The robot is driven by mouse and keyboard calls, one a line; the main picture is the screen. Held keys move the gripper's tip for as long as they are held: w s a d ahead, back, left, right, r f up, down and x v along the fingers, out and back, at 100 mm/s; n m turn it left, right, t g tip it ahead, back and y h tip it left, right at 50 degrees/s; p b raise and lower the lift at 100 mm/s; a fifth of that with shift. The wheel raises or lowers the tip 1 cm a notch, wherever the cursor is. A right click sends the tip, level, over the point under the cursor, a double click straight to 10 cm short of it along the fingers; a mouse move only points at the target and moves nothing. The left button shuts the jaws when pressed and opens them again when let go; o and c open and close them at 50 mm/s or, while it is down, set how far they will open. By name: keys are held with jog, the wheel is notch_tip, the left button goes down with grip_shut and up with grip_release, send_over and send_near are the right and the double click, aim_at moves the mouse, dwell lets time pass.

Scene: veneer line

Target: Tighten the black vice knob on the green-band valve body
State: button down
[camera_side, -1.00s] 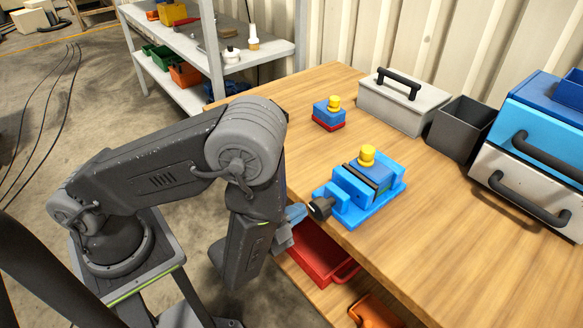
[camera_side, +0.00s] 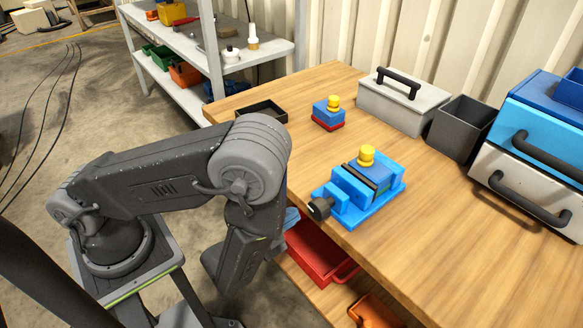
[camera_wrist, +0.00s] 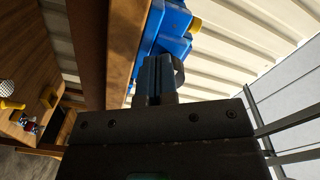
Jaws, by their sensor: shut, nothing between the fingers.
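A blue vice (camera_side: 350,212) stands near the table's front edge and holds a blue valve body (camera_side: 372,172) with a yellow top. The black vice knob (camera_side: 320,208) points towards my arm. My gripper (camera_side: 293,217) is just left of the knob, apart from it and partly hidden by my arm. In the wrist view my gripper's fingers (camera_wrist: 158,78) are together and empty, with the blue vice (camera_wrist: 172,28) beyond them. A dark rounded shape beside the fingertips may be the knob.
A second blue valve body (camera_side: 328,113) with a red base and yellow top stands further back. A shallow black tray (camera_side: 262,110) lies at the far left. A grey lidded box (camera_side: 402,102), dark bin (camera_side: 459,128) and drawer unit (camera_side: 530,150) line the back. A red bin (camera_side: 318,257) sits below the tabletop.

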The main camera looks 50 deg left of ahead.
jog(key=shift+s, duration=1.8)
